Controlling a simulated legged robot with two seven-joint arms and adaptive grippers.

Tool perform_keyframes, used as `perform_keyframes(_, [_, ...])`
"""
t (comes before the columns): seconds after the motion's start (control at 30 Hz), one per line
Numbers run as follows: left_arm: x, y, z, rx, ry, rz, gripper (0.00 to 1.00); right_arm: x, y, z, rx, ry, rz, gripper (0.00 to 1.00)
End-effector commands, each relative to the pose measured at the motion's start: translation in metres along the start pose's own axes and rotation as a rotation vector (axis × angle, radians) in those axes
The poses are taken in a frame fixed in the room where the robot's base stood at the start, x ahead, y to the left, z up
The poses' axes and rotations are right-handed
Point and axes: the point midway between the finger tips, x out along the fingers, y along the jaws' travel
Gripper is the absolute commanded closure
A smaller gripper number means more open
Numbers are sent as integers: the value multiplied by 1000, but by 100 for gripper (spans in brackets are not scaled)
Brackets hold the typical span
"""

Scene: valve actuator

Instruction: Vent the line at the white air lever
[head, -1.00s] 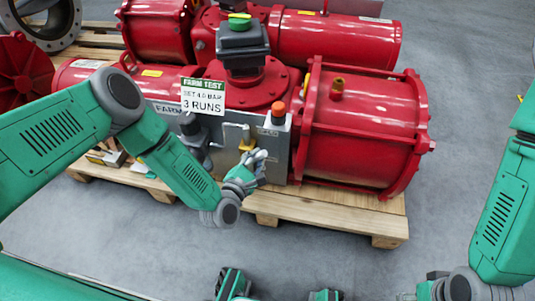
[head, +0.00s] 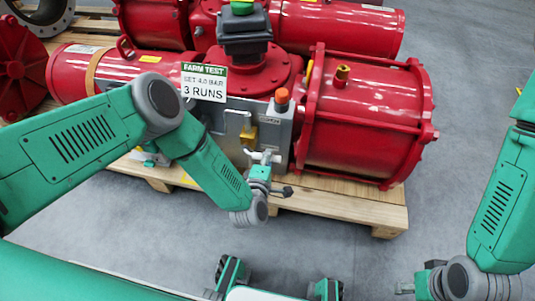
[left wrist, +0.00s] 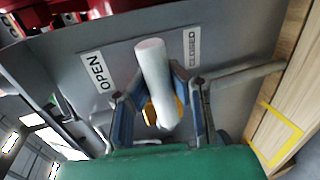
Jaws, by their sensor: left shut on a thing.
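The white air lever (left wrist: 153,75) is a white rod in front of a grey panel (left wrist: 225,55), between an OPEN label (left wrist: 93,72) on the left and a CLOSED label (left wrist: 193,48) on the right. My left gripper (left wrist: 162,108) is shut on the lever, one finger on each side. In the head view my left gripper (head: 262,160) is at the lower front of the panel, where the lever is small and mostly hidden. My right gripper (head: 404,288) is low at the right, away from the panel; its fingers are too small to read.
The red actuator (head: 365,115) stands on a wooden pallet (head: 340,205). A sign (head: 204,82) reads FARM TEST, SET 4.0 BAR, 3 RUNS. An orange-capped part (head: 281,98) and a yellow part (head: 248,133) are near the lever.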

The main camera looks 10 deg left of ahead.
Motion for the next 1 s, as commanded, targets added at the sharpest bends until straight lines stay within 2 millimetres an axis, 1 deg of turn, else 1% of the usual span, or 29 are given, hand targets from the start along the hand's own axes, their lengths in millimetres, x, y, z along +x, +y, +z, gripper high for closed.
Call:
perform_keyframes(0.03, [-5, -10, 0, 18, 3, -18, 100, 1, 0, 0, 1, 0, 0, 60])
perform_keyframes(0.1, [-5, -11, 0, 38, 8, -18, 100, 1, 0, 0, 1, 0, 1, 60])
perform_keyframes(0.3, [-4, -13, 0, 69, 14, -19, 100, 2, 0, 0, 1, 0, 1, 60])
perform_keyframes(0.7, [-4, -14, 0, 78, 17, -20, 100, 2, 0, 0, 1, 0, 0, 60])
perform_keyframes(0.73, [-4, -14, 0, 78, 17, -20, 86, 2, 0, 0, 1, 0, 0, 60])
perform_keyframes(0.77, [-4, -14, 0, 78, 17, -20, 76, 2, 0, 0, 1, 0, 0, 60])
perform_keyframes(0.8, [-4, -14, 0, 78, 17, -19, 62, 2, 0, 0, 1, 0, 0, 60])
perform_keyframes(1.0, [-2, -10, -1, 75, 19, -11, 61, 2, 0, 0, 1, 0, 0, 60])
